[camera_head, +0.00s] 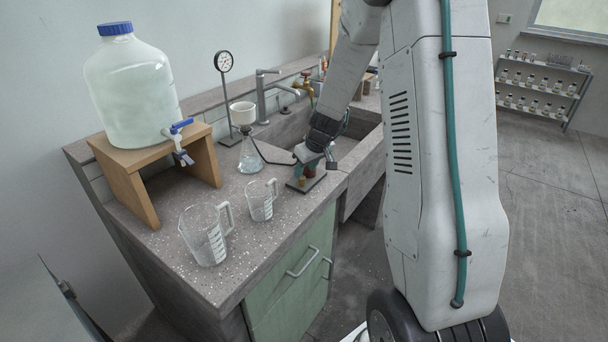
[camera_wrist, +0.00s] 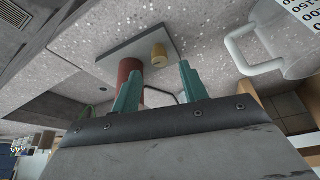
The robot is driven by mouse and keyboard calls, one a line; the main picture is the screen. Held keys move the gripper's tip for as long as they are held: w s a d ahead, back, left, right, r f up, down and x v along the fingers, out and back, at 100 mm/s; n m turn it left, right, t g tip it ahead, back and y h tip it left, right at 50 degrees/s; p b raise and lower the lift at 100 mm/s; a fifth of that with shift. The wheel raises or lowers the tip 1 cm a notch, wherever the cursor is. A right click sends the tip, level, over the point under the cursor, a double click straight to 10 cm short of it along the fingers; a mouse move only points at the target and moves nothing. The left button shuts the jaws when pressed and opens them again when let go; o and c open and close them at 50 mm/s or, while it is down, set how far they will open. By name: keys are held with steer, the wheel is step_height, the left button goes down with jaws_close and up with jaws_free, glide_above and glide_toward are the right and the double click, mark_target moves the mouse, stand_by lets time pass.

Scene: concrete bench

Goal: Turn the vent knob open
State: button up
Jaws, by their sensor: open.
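A small device on a grey plate (camera_wrist: 110,63) carries a thick red cylinder (camera_wrist: 130,70) and a short brass knob (camera_wrist: 159,52). I take the brass piece to be the vent knob, though no label shows. In the head view the plate (camera_head: 293,185) lies at the bench's front edge, beside the sink, partly hidden by my wrist. My gripper (camera_wrist: 159,70) is open, with teal fingers spread and pointing at the device. In the wrist view the knob shows between the fingertips, just beyond them. The red cylinder is behind the left finger. I cannot tell whether anything touches.
A glass flask (camera_head: 250,158) with a funnel (camera_head: 243,113) stands behind the device. Two measuring jugs, a small one (camera_head: 261,201) and a large one (camera_head: 203,236), stand to the front left. A water jug (camera_head: 132,85) sits on a wooden stand (camera_head: 205,158). The sink (camera_head: 345,148) is right.

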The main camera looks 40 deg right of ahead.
mark_target(302, 177)
steer(key=shift+x, duration=1.9)
jaws_close()
steer(key=shift+n+y, duration=0.3)
steer(key=shift+n, duration=0.5)
jaws_free()
steer(key=shift+r, duration=0.1)
steer(key=v, duration=0.7)
steer(key=shift+s+r, duration=0.15)
steer(key=shift+r, duration=0.2)
